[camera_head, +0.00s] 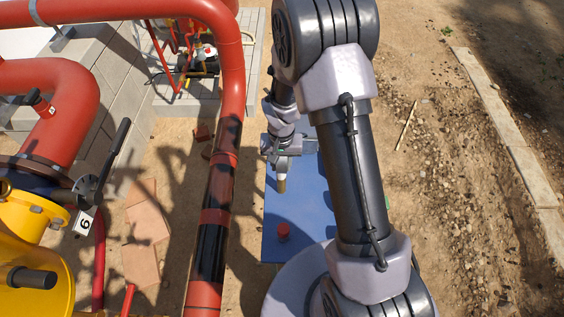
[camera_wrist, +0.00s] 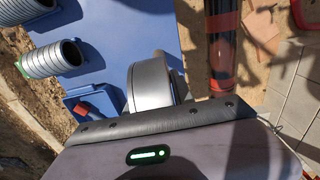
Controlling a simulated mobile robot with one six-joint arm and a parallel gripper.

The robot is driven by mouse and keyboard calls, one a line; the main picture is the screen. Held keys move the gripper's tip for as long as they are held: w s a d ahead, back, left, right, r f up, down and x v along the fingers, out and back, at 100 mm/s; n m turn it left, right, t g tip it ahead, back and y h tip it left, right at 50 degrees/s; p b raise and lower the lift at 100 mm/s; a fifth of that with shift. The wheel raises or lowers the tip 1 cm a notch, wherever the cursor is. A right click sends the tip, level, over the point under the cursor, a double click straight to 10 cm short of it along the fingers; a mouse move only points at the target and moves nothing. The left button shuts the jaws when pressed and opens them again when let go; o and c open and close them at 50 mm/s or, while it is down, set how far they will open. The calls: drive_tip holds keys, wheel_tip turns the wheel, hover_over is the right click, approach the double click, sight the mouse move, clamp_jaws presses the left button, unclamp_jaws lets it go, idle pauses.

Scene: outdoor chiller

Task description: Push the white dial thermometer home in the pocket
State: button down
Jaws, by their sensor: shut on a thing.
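My gripper (camera_head: 281,174) hangs over the blue surface, beside the red pipe, with its end pointing down. A short brass-coloured piece (camera_head: 281,186) shows just below it. In the wrist view a round grey, drum-like body with a pale rim (camera_wrist: 150,84) stands right in front of the gripper's black edge. It looks like the white dial thermometer in the jaws, seen from the side; its face is turned away. The fingertips are hidden in the wrist view. I cannot make out the pocket in either view.
The blue surface (camera_head: 300,205) carries a small red piece (camera_head: 283,231). The wrist view shows ribbed grey cylinders (camera_wrist: 54,60) and a small blue tray (camera_wrist: 108,99). A red pipe (camera_head: 216,215) runs close on the left, with a yellow valve (camera_head: 30,235) beyond. Open dirt lies right.

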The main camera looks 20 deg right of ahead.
drive_tip(key=shift+s+p, duration=0.3)
drive_tip(key=shift+s, duration=0.1)
drive_tip(key=r+p, duration=0.1)
drive_tip(key=r, duration=0.1)
drive_tip(key=r+p, duration=0.2)
drive_tip(key=r, duration=0.1)
drive_tip(key=r+p, duration=0.1)
drive_tip(key=r, duration=0.1)
drive_tip(key=shift+w+r+p, duration=0.25)
drive_tip(key=shift+r+p, duration=0.05)
drive_tip(key=c, duration=1.9)
unclamp_jaws()
drive_tip(key=shift+w+f, duration=0.1)
drive_tip(key=shift+c, duration=0.2)
clamp_jaws()
drive_tip(key=shift+r+p, duration=1.8)
drive_tip(key=shift+r, duration=1.05)
drive_tip(key=shift+f, duration=0.1)
